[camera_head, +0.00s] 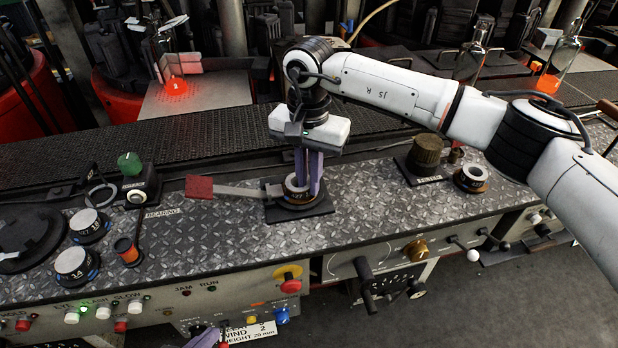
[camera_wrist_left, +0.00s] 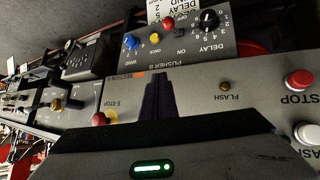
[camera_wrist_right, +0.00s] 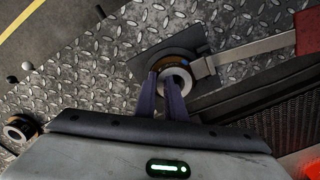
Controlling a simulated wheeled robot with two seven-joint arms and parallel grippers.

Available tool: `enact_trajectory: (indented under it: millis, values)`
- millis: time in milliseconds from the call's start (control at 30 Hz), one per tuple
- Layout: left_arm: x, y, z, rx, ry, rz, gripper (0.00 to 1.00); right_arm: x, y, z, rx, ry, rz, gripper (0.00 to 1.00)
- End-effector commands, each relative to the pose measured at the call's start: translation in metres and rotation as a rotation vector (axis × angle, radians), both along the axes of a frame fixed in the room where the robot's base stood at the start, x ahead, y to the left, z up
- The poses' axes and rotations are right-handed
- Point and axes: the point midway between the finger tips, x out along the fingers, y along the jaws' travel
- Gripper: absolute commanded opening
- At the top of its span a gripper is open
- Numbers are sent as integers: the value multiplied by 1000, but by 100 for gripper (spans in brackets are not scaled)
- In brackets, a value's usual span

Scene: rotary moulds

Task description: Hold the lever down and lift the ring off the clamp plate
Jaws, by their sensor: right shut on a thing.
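The ring (camera_head: 291,187), dark with a pale top and an orange-and-blue band, sits on the dark clamp plate (camera_head: 314,211). It also shows in the right wrist view (camera_wrist_right: 163,62). My right gripper (camera_head: 308,190) points down and is shut on the ring; whether one finger is inside its hole is unclear. The lever (camera_head: 240,191) runs left from the clamp to a red handle (camera_head: 199,188); nothing touches the handle. My left gripper (camera_head: 216,339) shows only partly at the bottom edge, in front of the control panel. In the left wrist view its fingers (camera_wrist_left: 156,88) are together and empty.
Similar rings (camera_head: 73,263) stand at the left, near a small spool (camera_head: 127,250). Another ring (camera_head: 471,177) and a brown knob (camera_head: 426,152) stand at the right. Buttons and knobs line the front panel.

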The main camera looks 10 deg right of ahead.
Motion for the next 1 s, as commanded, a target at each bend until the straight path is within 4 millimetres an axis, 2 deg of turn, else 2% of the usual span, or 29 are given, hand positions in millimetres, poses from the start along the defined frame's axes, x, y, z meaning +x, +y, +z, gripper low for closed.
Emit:
enact_trajectory:
  millis: [33, 100, 200, 367, 467, 567, 667, 800, 1000]
  values:
    - [15, -6, 24, -2, -9, -55, 0, 0, 0, 1, 1, -1, 0, 0]
    - [20, -15, 48, -3, 17, -124, 0, 0, 0, 1, 1, -1, 0, 0]
    - [17, -20, 78, 27, 68, -219, 0, 0, 0, 1, 1, -1, 0, 0]
    - [8, -6, 116, 128, 148, -318, 0, 0, 0, 1, 2, -1, 0, 0]
    - [13, 6, 141, 185, 172, -328, 0, 0, 0, 1, 2, -1, 0, 0]
    - [32, 13, 168, 209, 166, -304, 0, 0, 1, 1, 2, -1, 0, 0]
    - [64, 9, 197, 190, 141, -264, 0, 0, 1, 1, 2, -1, 1, 0]
    - [113, -12, 242, 127, 104, -217, 0, 0, 1, 1, 2, -1, 1, 0]
    - [168, -54, 316, 43, 69, -187, 0, 0, 1, 1, 1, -2, 1, 0]
